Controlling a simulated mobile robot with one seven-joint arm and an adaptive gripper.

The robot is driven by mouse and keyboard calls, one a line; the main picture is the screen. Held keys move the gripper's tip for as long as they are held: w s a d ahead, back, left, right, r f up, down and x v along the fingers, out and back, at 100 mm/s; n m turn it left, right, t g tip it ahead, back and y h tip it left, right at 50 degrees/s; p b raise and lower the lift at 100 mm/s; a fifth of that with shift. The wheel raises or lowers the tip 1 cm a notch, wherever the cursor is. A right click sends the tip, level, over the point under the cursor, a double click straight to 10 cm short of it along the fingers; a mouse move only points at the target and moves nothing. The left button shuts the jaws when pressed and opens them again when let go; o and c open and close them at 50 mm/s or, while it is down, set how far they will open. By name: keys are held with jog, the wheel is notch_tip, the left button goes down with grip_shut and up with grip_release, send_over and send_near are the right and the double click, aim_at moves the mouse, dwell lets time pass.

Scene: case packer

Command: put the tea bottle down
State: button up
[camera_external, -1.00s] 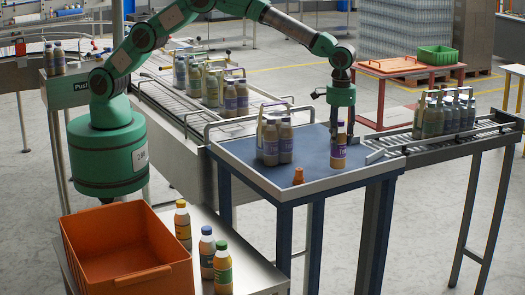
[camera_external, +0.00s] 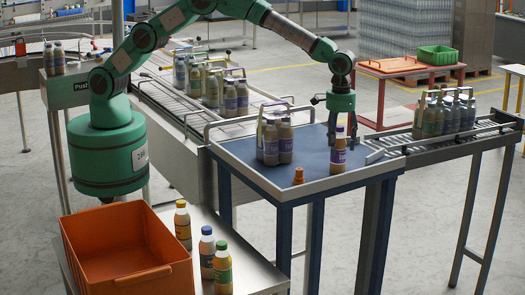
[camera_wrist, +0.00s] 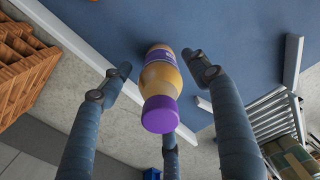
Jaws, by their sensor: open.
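The tea bottle (camera_external: 338,157), amber with a purple label and purple cap, stands upright on the blue-topped table (camera_external: 232,152) near its right front edge. My gripper (camera_external: 342,140) is above and around its upper part, with the fingers spread open. In the wrist view the bottle (camera_wrist: 160,85) shows cap-first between the fingers of my gripper (camera_wrist: 160,72), with visible gaps at both sides. A third finger is partly behind the cap, so contact there cannot be told.
A bottle pack with a carrier (camera_external: 277,146) stands left on the table. A roller conveyor (camera_external: 400,148) with packed bottles adjoins at right. An orange crate (camera_external: 125,283) is at lower left.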

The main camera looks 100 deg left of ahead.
jog(key=shift+r, duration=0.1)
notch_tip(320, 180, up, 12)
jog(key=shift+b, duration=0.75)
jog(key=shift+r, duration=0.1)
dwell(0.4)
